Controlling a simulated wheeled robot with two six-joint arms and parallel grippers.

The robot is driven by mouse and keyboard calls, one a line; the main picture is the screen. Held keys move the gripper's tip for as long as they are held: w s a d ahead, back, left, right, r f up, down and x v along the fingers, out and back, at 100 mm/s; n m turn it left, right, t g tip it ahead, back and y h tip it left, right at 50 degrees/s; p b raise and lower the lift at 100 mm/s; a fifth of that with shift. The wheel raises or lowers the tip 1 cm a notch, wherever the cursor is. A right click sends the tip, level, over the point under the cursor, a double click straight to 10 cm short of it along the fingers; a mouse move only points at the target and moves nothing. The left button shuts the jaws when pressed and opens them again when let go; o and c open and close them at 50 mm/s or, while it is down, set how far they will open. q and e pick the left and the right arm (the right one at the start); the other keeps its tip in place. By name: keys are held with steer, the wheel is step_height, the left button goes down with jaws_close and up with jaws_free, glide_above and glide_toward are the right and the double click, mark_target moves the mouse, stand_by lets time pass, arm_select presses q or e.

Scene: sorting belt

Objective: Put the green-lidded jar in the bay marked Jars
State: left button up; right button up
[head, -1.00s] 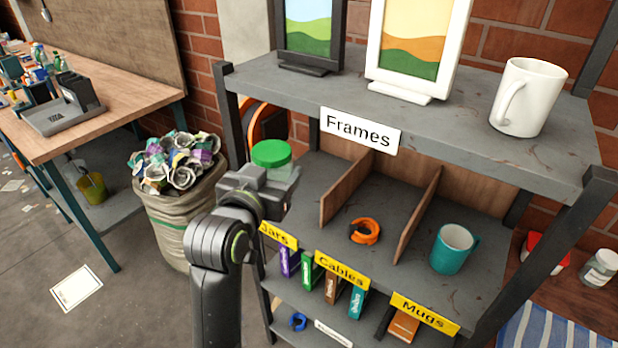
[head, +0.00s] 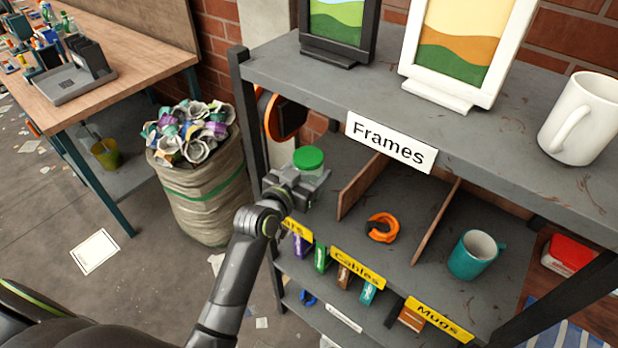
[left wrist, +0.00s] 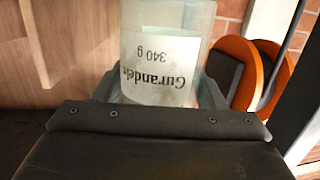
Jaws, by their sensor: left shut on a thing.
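The green-lidded jar (head: 308,160) is clear with a green lid, upright in my left gripper (head: 305,180) in the head view. The left gripper is shut on it, at the left bay of the middle shelf, behind the yellow Jars label (head: 294,227), which my gripper and arm partly cover. In the left wrist view the jar (left wrist: 165,50) shows its white label upside down between the jaws; its lid is out of that view. Whether the jar's base touches the shelf is hidden. My right gripper is not in view.
Wooden dividers (head: 362,186) separate the bays. The Cables bay holds an orange cable coil (head: 382,228); the Mugs bay holds a teal mug (head: 474,255). The upper shelf (head: 300,72), with picture frames and a white mug (head: 580,120), overhangs the bays. A full sack (head: 205,195) stands left.

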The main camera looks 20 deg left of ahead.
arm_select(q)
step_height(320, 180, down, 2)
steer(key=shift+f, duration=0.4)
steer(key=o, duration=1.1)
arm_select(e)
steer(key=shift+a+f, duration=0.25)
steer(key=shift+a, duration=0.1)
arm_select(q)
steer(key=shift+r, duration=0.2)
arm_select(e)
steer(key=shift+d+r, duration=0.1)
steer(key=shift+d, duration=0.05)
